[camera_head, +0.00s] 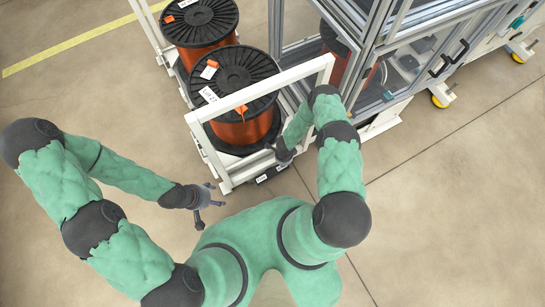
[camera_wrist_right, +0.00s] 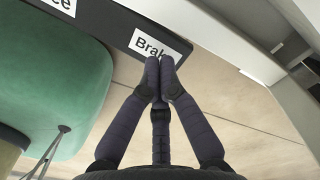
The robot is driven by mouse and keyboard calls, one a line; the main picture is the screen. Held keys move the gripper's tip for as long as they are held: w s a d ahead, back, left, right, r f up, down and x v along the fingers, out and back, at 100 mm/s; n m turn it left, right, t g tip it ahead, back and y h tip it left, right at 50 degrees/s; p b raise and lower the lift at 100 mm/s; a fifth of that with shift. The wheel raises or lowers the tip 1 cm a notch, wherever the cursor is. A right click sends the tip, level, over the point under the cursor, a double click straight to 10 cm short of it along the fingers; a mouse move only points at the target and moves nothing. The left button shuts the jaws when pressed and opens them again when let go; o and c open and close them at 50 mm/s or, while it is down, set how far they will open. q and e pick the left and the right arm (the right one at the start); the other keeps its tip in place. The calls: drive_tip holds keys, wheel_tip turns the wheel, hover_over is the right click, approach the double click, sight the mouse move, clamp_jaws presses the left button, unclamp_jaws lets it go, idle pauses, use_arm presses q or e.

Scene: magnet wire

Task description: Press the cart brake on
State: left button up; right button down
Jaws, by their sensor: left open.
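The cart (camera_head: 226,176) is a white frame carrying spools. At its near lower edge is a dark bar (camera_head: 270,175) with white labels. In the right wrist view this bar (camera_wrist_right: 110,30) shows a label reading "Brake" (camera_wrist_right: 152,45), partly covered by my fingers, and another ending in "ce". My right gripper (camera_wrist_right: 160,82) has its fingertips together with nothing visible between them. The tips overlap the "Brake" label; I cannot tell whether they touch it. In the head view my right gripper (camera_head: 283,153) is beside the cart's lower corner. My left gripper (camera_head: 212,195) is open and empty, left of the bar.
Two copper-coloured wire spools with black flanges, a near one (camera_head: 240,128) and a far one (camera_head: 200,30), stand on the cart. A glass-and-metal machine (camera_head: 400,60) stands close on the right. The floor (camera_head: 470,200) at the right is clear.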

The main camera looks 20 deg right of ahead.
drive_tip(key=shift+f, duration=2)
drive_tip(key=shift+r+p, duration=2.75)
drive_tip(key=shift+r, duration=1.3)
use_arm(q)
wheel_tip(320, 180, up, 6)
drive_tip(key=shift+f, duration=0.25)
